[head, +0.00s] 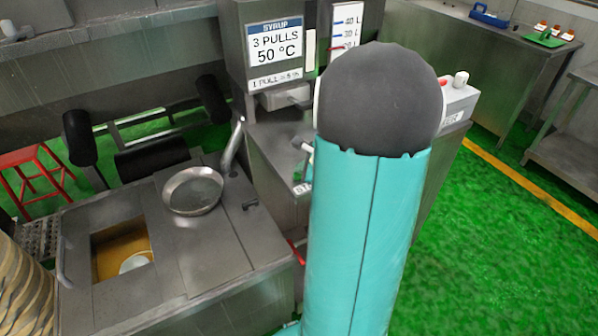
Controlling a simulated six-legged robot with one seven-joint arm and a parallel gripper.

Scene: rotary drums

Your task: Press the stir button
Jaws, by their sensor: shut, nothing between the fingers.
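No button that I can clearly make out as the stir button shows in the head view. A small white label (301,188), too small to read surely, sits on the steel machine beside my arm and is partly hidden by it. A light grey box (457,100) with a white knob on top stands to the right of my arm. My teal arm with its dark rounded joint fills the middle of the view and covers part of the machine.
A syrup dispenser (275,45) with a "3 PULLS 50 °C" sign stands behind. A steel counter at lower left holds a round pan (193,191) and an opening (122,250) with amber liquid. A red stool (38,175) stands far left. Green floor (490,250) is clear at right.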

